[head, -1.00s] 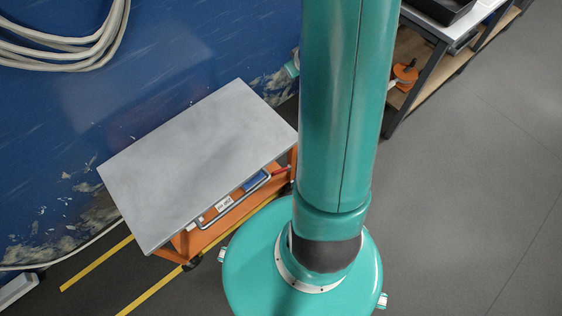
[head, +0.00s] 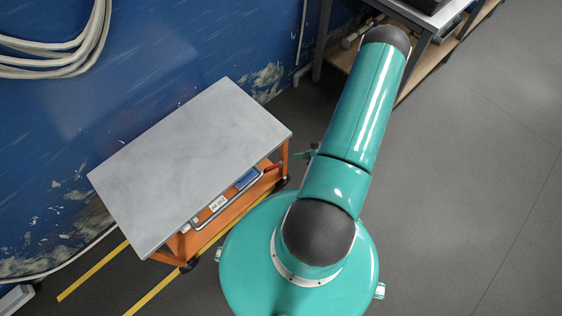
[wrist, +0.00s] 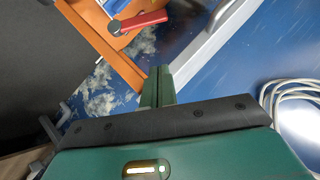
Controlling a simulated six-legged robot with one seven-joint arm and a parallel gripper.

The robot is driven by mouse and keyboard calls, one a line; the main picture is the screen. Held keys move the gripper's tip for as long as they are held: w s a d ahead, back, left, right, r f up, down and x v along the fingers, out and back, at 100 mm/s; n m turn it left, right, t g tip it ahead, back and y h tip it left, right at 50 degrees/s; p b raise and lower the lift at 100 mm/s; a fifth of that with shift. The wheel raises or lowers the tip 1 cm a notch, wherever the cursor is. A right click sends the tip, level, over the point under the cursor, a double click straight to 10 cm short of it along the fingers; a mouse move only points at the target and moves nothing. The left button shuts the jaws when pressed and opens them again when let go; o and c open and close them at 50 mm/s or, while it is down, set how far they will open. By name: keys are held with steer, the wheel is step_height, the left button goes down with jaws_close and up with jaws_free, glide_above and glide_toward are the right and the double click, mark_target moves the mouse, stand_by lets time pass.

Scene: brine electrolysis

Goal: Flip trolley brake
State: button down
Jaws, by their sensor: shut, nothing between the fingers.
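The trolley has a grey top (head: 190,165) and an orange frame (head: 215,238), and stands against the blue wall. A red lever (head: 272,168) shows under the top's right end, beside the handle bar. In the wrist view the red lever (wrist: 143,22) has a dark pivot at its left end and lies next to the orange frame (wrist: 98,42). My gripper (wrist: 158,75) is shut and empty, its green fingertips apart from the lever and below it in the picture. In the head view my arm hides most of the gripper.
A coiled pale cable hangs on the blue wall (head: 60,62); the coil (wrist: 290,108) also shows in the wrist view. A workbench (head: 412,35) with a lower shelf stands at the upper right. Yellow lines (head: 95,268) mark the floor. The grey floor (head: 460,200) on the right is clear.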

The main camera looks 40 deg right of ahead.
mark_target(268, 170)
steer(key=x, duration=0.4)
steer(key=s+f+x, duration=0.1)
steer(key=x, duration=0.3)
steer(key=s+a+x, duration=0.1)
steer(key=x, duration=0.3)
steer(key=shift+w+a+f, duration=0.15)
steer(key=shift+f, duration=0.3)
steer(key=shift+a+f, duration=0.1)
steer(key=shift+a+f+h, duration=0.15)
steer(key=shift+a+h, duration=0.15)
steer(key=shift+a+f, duration=0.65)
steer(key=shift+a, duration=0.2)
steer(key=shift+r, duration=0.1)
